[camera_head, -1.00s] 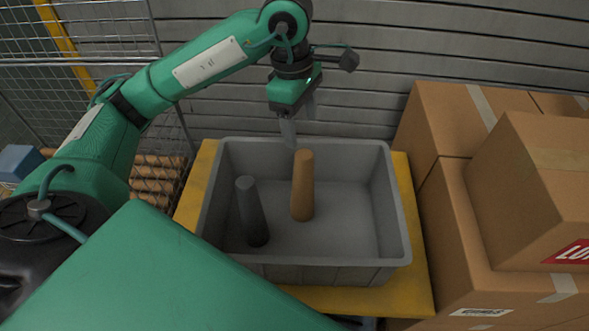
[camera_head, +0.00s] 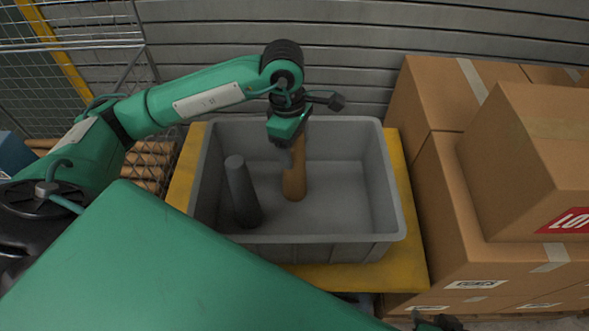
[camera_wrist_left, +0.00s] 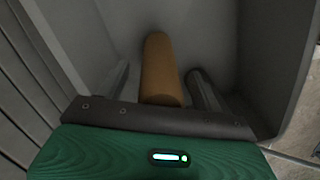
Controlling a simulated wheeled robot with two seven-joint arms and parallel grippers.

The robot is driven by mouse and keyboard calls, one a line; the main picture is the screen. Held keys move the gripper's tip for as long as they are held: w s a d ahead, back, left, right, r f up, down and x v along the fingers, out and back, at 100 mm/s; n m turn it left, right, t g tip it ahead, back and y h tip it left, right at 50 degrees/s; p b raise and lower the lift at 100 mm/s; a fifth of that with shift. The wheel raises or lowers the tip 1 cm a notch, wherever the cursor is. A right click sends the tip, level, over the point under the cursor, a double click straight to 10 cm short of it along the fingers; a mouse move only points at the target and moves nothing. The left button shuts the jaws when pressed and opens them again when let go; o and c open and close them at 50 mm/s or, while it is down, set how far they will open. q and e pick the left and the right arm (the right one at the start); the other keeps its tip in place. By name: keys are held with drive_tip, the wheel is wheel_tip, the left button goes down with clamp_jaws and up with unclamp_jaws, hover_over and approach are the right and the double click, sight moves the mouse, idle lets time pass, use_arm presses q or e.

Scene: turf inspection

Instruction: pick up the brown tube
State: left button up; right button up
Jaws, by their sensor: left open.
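The brown tube (camera_head: 295,183) stands tilted slightly inside a grey bin, upper end partly hidden by my left gripper. My left gripper (camera_head: 292,158) is open and points down at the tube's upper part. In the left wrist view the brown tube (camera_wrist_left: 160,72) lies between the jaw sides, a finger showing on its left; I cannot tell whether they touch. A dark grey tube (camera_head: 243,192) leans in the bin left of the brown one. A dark piece at the bottom edge, likely my right gripper (camera_head: 437,322), is mostly cut off.
The grey bin (camera_head: 310,240) has raised walls all round and sits on a yellow stand (camera_head: 410,240). Cardboard boxes (camera_head: 520,150) are stacked close on the right. A slatted wall (camera_head: 370,35) is behind, wire mesh (camera_head: 80,60) at left. The bin's right half is clear.

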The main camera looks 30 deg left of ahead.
use_arm(q)
drive_tip(key=shift+f, duration=0.25)
use_arm(e)
drive_tip(key=shift+a, duration=0.1)
use_arm(q)
drive_tip(key=c, duration=1.3)
drive_tip(key=shift+r, duration=0.1)
